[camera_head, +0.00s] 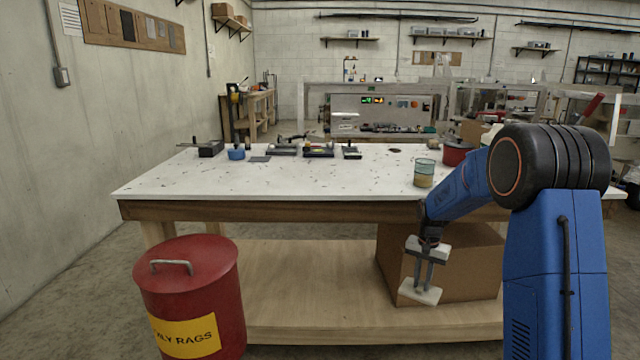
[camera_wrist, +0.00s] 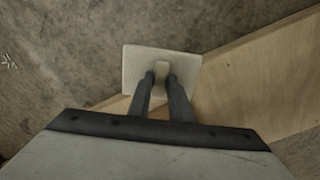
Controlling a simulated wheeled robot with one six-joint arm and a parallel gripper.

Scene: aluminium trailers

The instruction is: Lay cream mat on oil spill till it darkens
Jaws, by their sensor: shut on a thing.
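The cream mat (camera_head: 420,294) is a small pale pad with a raised grip block in its middle. My gripper (camera_head: 427,284) hangs low in front of the workbench and is shut on that block. In the wrist view the fingertips of my gripper (camera_wrist: 161,76) close on the block, and the mat (camera_wrist: 140,66) spreads flat beyond them. The mat looks clean and pale. It is in the air, with the concrete floor and a wooden board below it. No oil spill can be made out on the floor in either view.
A red oily-rags bin (camera_head: 190,290) stands at the lower left. The white-topped workbench (camera_head: 300,180) has tools at its back and a glass jar (camera_head: 424,172) near its right. A cardboard box (camera_head: 470,262) sits on its lower shelf (camera_head: 310,290), close behind my gripper.

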